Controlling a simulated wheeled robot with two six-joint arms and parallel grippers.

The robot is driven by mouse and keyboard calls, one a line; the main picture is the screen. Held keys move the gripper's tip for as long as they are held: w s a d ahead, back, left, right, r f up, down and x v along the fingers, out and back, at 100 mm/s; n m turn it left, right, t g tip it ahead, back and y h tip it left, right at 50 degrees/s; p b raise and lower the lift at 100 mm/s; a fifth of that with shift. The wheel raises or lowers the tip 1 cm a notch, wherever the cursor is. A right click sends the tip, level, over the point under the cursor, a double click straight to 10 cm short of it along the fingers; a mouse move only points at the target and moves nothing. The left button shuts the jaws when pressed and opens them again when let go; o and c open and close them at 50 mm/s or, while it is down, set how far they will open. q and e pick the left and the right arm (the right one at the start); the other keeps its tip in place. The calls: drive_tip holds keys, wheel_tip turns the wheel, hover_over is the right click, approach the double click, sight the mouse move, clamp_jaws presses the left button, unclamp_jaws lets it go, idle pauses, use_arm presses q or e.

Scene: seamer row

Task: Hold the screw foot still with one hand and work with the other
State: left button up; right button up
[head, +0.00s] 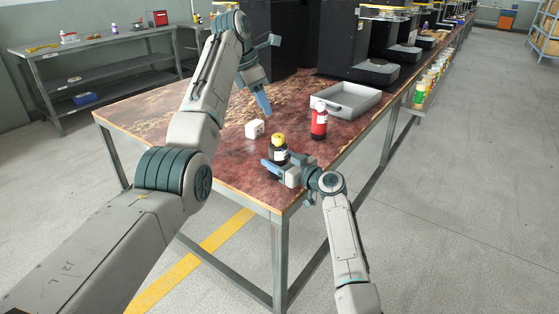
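No part that I can surely name as a screw foot shows. A dark jar with a yellow cap (279,142) stands upright near the front edge of the worktable (225,155). My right gripper (284,163) is low at this jar, its fingers apart at the jar's near side and covering its lower part. I cannot tell whether they press on it. My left gripper (262,101) is higher, above the table behind the white block (254,129), pointing down. No object shows in it, and its finger gap is unclear.
A red bottle (319,122) stands right of the jar. A grey metal tray (345,100) lies behind it, before black machines (337,40). Bottles line a side shelf (428,84) at right. A grey bench (100,55) stands back left. The table's left part is clear.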

drive_tip(key=c, duration=0.7)
use_arm(q)
drive_tip(key=o, duration=0.3)
use_arm(e)
drive_tip(key=shift+o, duration=0.2)
use_arm(q)
drive_tip(key=shift+o, duration=0.3)
drive_tip(key=shift+w+f, duration=0.1)
drive_tip(key=shift+f, duration=0.15)
drive_tip(key=n+t+h, duration=0.4)
drive_tip(key=t+h, duration=0.6)
approach(273, 140)
drive_tip(key=x, duration=1.1)
drive_tip(key=shift+w+d, duration=0.25)
drive_tip(key=shift+d, duration=0.05)
